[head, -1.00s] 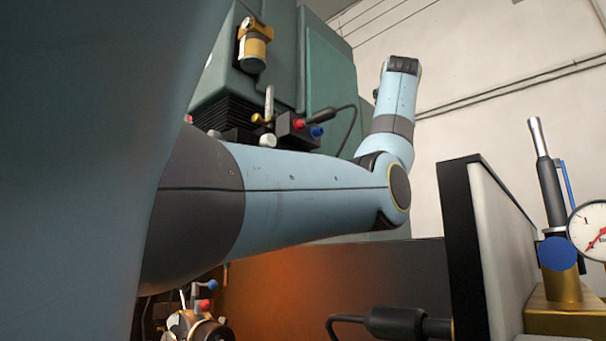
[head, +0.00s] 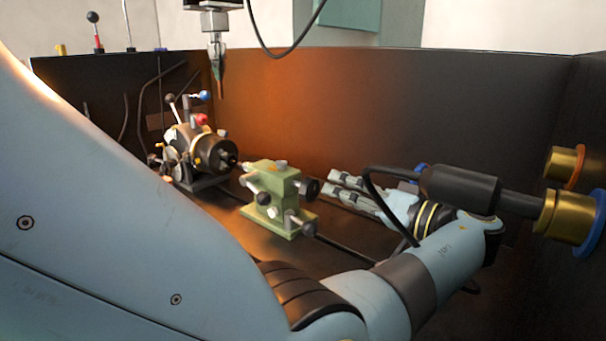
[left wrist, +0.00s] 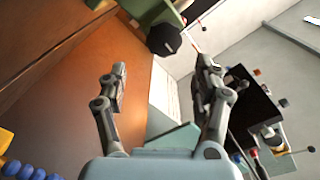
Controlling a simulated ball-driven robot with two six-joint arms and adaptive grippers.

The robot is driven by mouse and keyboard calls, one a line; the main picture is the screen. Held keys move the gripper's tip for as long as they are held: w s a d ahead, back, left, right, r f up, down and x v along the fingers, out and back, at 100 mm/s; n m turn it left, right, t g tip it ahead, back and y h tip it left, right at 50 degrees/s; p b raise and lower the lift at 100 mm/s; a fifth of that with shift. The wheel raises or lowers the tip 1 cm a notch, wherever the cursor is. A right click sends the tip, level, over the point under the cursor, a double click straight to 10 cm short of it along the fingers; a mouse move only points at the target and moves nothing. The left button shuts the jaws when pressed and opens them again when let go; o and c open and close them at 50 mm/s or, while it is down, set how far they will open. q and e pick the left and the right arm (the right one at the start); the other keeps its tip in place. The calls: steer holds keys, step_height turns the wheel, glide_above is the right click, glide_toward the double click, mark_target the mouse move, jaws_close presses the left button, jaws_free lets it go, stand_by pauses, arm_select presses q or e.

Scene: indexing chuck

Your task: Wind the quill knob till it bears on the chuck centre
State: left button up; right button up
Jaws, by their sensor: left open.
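The quill knob (head: 308,187) is a black knob on the right side of the green tailstock (head: 276,203). The indexing chuck (head: 188,150), dark with coloured levers and knobs, stands to the left of the tailstock, its dark front facing it. A small gap seems to separate the quill end from the chuck centre. My left gripper (head: 331,188) is open and empty, just right of the knob, fingers pointing at it. In the left wrist view the black knob (left wrist: 163,39) lies beyond and between the open fingers (left wrist: 163,84). My right gripper is not in view.
Dark walls (head: 400,95) enclose the work space at the back and right. A vertical tool (head: 217,60) hangs over the chuck.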

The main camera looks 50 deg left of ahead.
mark_target(315, 191)
arm_select(q)
steer(key=shift+s+a+f, duration=0.2)
steer(key=shift+s, duration=0.25)
steer(key=shift+s+a+f, duration=0.15)
steer(key=shift+s+a, duration=0.05)
steer(key=shift+s, duration=0.2)
steer(key=a+p, duration=0.2)
steer(key=a, duration=0.3)
steer(key=shift+s+a, duration=0.15)
steer(key=shift+s, duration=0.05)
steer(key=shift+a, duration=0.25)
steer(key=shift+a+f, duration=0.1)
steer(key=shift+a, duration=0.05)
steer(key=shift+c, duration=0.4)
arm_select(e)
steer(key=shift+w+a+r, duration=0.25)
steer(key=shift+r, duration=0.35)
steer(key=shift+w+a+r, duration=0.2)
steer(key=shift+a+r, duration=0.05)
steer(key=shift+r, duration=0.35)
arm_select(q)
steer(key=c, duration=1.1)
steer(key=shift+m, duration=0.3)
